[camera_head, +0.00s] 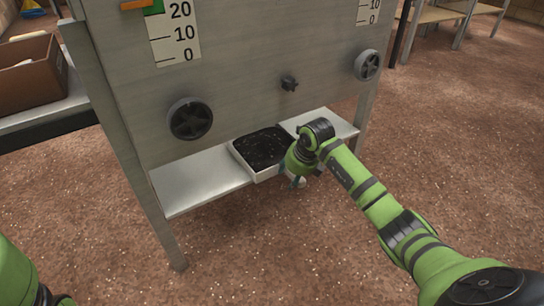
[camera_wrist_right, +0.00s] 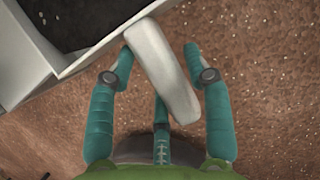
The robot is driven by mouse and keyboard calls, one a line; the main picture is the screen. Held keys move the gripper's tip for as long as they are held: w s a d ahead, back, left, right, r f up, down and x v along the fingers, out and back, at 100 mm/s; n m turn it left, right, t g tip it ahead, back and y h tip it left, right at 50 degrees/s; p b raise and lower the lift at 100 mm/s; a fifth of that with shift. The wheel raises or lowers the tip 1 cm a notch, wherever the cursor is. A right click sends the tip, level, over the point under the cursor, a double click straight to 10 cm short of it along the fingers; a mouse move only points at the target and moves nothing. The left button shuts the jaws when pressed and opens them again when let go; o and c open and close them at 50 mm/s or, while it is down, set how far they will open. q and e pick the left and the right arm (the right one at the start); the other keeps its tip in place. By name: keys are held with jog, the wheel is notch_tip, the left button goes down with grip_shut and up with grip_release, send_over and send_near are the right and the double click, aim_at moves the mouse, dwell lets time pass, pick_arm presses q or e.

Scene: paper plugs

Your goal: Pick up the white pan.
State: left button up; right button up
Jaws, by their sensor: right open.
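The white pan (camera_head: 234,154) sits on the grey shelf below the panel and holds dark, speckled material. Its rim (camera_wrist_right: 98,53) shows at the upper left of the right wrist view. A white, rounded bar (camera_wrist_right: 163,78), which looks like the pan's handle, sticks out from it. My right gripper (camera_wrist_right: 160,55) is open, with its teal fingers on either side of the bar. I cannot tell whether a finger touches it. In the head view my right gripper (camera_head: 295,180) is at the pan's front right corner, partly hidden by its own wrist. My left gripper is out of view.
The metal shelf (camera_head: 200,180) is bare left of the pan. Above it the grey panel (camera_head: 240,70) carries black knobs (camera_head: 190,119) and (camera_head: 368,64). A brown box (camera_head: 25,85) stands at far left. The brown floor in front is clear.

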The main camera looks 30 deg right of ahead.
jog(key=shift+c, duration=0.4)
jog(key=c, duration=0.8)
jog(key=shift+r, duration=0.1)
jog(key=shift+c, duration=0.3)
